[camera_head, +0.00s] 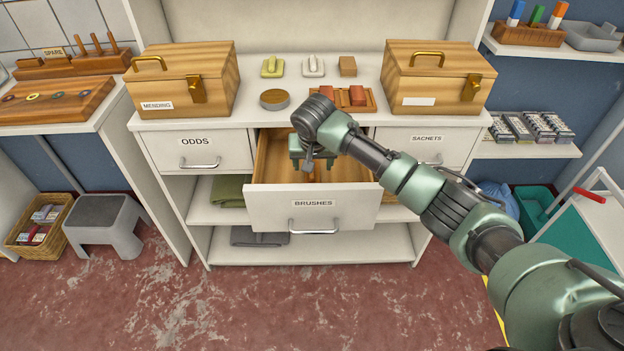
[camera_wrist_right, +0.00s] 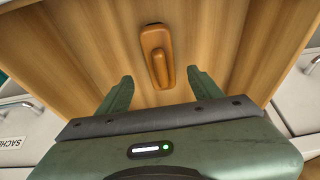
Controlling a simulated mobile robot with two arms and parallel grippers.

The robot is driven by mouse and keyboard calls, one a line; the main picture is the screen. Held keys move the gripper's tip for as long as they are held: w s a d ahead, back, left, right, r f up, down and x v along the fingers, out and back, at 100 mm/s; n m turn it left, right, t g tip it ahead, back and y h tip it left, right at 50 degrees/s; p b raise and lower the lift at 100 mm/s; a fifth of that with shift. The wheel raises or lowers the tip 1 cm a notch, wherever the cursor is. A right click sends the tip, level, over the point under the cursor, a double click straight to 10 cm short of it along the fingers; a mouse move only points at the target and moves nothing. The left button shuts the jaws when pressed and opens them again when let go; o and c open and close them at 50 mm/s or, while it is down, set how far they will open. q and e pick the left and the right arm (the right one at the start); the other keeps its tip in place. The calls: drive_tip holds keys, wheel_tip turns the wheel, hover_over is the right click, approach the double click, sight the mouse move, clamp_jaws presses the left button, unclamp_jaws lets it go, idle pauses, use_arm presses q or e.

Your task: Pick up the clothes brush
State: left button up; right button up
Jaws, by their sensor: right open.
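The clothes brush (camera_wrist_right: 159,62) is a brown wooden brush lying on the floor of the open drawer, seen in the right wrist view. My right gripper (camera_wrist_right: 158,84) is open above it, and the brush shows between and just beyond the two fingers. In the head view my right gripper (camera_head: 314,164) reaches down into the open drawer labelled BRUSHES (camera_head: 266,208), and it hides most of the brush. My left gripper is not in view.
The drawer walls surround the gripper. Closed drawers labelled ODDS (camera_head: 225,155) and SACHETS (camera_head: 401,153) flank it. On the counter above stand two wooden boxes, MENDING (camera_head: 199,88) at left and another (camera_head: 421,70) at right, with a round tin (camera_head: 274,99) between them.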

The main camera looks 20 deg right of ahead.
drive_tip(key=x, duration=0.5)
drive_tip(key=shift+w+f, duration=0.25)
drive_tip(key=shift+f, duration=0.05)
clamp_jaws()
